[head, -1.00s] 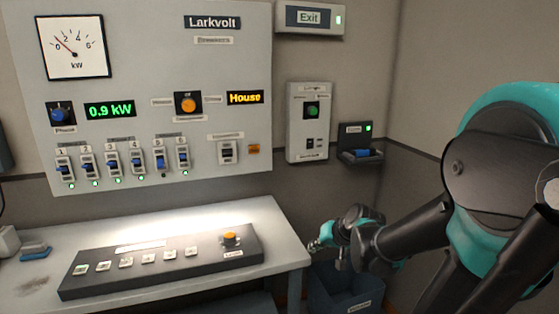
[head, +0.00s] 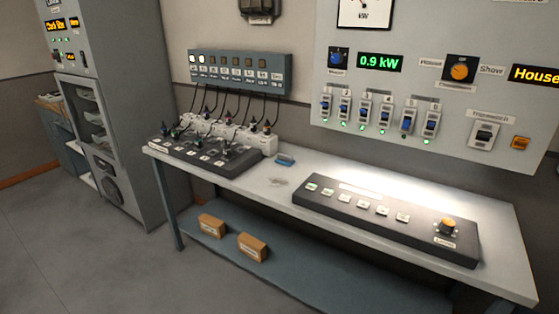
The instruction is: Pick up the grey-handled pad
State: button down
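A small pad (head: 285,160), blue below with a greyish upper part, lies on the light grey tabletop (head: 300,173) near its back edge. It is small in the head view, and its handle is hard to make out. A dark smudge (head: 278,182) marks the tabletop just in front of it. My gripper and arm are not in view.
A dark fader panel (head: 385,219) lies right of the pad. A dark console (head: 205,155) and white blocks with plugs and cables (head: 230,133) stand left. Two brown boxes (head: 252,247) sit on the lower shelf. Floor (head: 90,260) in front is clear.

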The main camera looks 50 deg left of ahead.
aim_at(282, 158)
jog(key=j+u, duration=0.1)
jog(key=u, duration=1.75)
